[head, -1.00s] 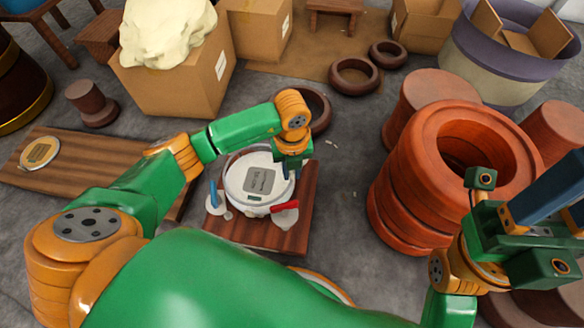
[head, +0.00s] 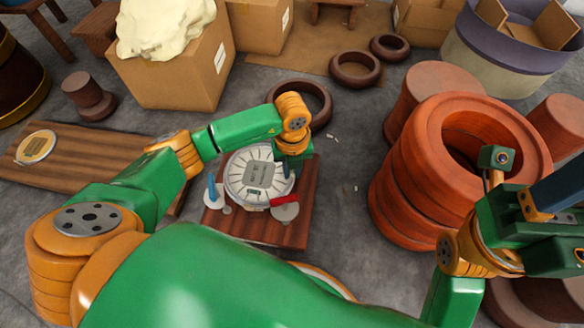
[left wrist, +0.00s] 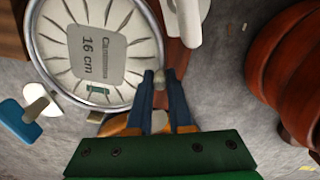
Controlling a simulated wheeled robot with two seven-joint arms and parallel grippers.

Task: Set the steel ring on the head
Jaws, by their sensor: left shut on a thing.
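The head (head: 240,172) is a round white disc with radial pleats and a grey label, which reads "16 cm" in the left wrist view (left wrist: 125,55). The steel ring (left wrist: 45,62) shows in the left wrist view as a thin silver rim around the head's edge. I cannot tell whether it is fully seated. My left gripper (left wrist: 159,78) is at the ring's near right edge, shut on a small grey part that looks like the ring's. In the head view the left gripper (head: 288,172) points down there. My right gripper (head: 560,195) is at the far right, partly cut off.
A wooden board (head: 255,230) lies under the head, with blue-handled (head: 212,188) and red-handled (head: 284,200) tools beside it. Reddish drum shells (head: 400,195) stand to the right. Another board (head: 80,168) lies left. Dark rings (head: 355,82) lie behind.

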